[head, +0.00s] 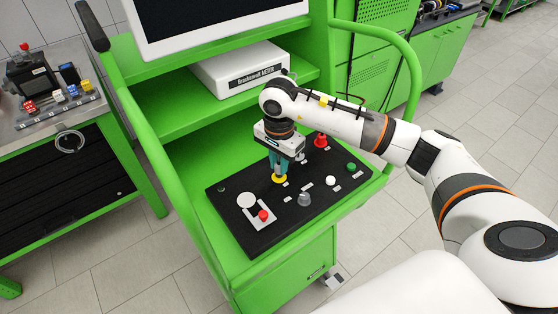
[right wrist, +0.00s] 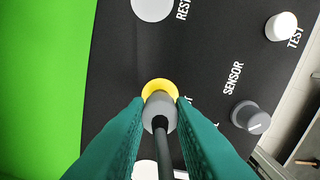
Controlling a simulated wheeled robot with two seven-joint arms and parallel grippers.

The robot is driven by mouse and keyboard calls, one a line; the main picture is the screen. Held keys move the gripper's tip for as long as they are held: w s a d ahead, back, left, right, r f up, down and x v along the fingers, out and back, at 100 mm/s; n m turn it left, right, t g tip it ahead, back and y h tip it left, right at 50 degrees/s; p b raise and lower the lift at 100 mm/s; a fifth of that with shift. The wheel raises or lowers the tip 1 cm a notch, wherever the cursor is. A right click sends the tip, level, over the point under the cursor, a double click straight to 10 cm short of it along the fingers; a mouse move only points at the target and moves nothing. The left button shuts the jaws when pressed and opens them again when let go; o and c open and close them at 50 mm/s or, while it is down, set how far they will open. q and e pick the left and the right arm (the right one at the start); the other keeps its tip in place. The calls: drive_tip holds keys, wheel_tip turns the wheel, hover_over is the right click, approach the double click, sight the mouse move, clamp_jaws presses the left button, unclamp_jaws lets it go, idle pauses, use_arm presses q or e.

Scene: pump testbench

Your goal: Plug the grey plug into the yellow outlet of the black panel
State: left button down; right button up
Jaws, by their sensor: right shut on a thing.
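The black panel (head: 235,217) lies on the green cart's shelf. The yellow outlet (head: 279,179) is at the panel's middle, right at my right gripper's fingertips. My right gripper (head: 278,170) points down, its teal fingers shut on the grey plug. In the right wrist view the grey plug (right wrist: 158,108) sits between the fingertips, with a black cable trailing toward the camera. The yellow outlet (right wrist: 159,86) shows as a ring behind the plug's far side. The plug overlaps the outlet; how deep it sits is hidden. My left gripper is not in view.
Around the outlet stand a grey knob (head: 304,199), a white knob (head: 330,181), a green button (head: 351,167) and red buttons (head: 264,215). A white meter box (head: 240,72) sits on the shelf behind. Green tubular rails (head: 160,160) flank the cart.

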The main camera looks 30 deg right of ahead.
drive_tip(key=shift+b, duration=0.65)
idle(1.0)
drive_tip(key=shift+f+b, duration=1.1)
idle(0.4)
drive_tip(key=o, duration=1.3)
drive_tip(key=shift+r, duration=0.1)
drive_tip(key=shift+r+p, duration=2)
drive_tip(key=shift+r, duration=2)
